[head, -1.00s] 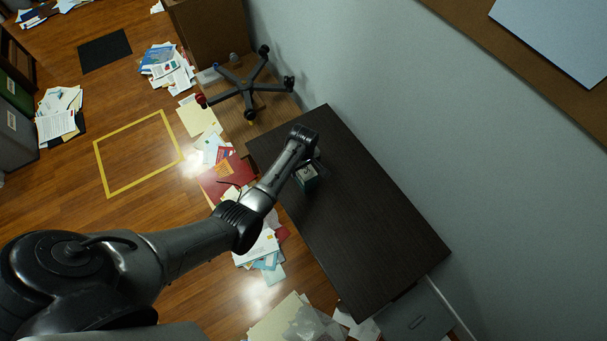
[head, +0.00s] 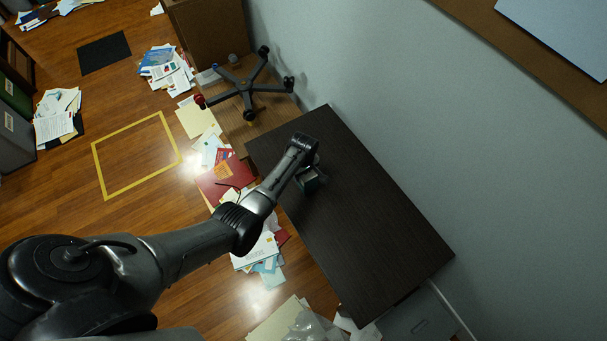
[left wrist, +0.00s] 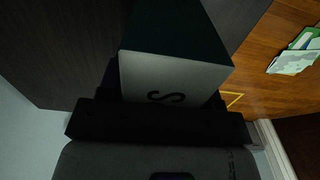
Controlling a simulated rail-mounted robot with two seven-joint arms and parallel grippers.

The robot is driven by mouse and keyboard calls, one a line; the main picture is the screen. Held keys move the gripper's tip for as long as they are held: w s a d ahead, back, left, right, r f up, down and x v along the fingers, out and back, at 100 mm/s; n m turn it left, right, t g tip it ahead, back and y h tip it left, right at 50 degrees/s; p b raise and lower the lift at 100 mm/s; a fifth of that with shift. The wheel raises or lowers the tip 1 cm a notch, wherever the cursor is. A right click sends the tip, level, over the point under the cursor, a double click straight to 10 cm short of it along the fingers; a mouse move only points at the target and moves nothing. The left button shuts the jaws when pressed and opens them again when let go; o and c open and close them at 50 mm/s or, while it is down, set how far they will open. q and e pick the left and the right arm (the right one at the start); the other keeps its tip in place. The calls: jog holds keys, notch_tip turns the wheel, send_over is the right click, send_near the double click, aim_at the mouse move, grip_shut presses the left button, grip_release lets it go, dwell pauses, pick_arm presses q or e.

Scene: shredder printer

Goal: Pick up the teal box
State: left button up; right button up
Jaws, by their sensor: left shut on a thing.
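The teal box (head: 309,184) is a small dark teal block with a pale face, near the left long edge of the dark table (head: 370,220). In the left wrist view the box (left wrist: 174,75) fills the upper middle, its pale face with a black letter turned towards the camera. My left gripper (head: 312,168) reaches over the table from the left and is shut on the box. The wrist and fingers hide part of the box, and I cannot tell whether it touches the tabletop. My right gripper is not in view.
An overturned chair base (head: 247,88) with casters lies beyond the table's far end. Papers and a red folder (head: 225,180) litter the floor left of the table. A grey wall (head: 400,110) runs along its right side. Most of the tabletop is bare.

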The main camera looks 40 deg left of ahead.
pick_arm(q)
jog(key=shift+c, duration=1.2)
jog(key=shift+r, duration=0.1)
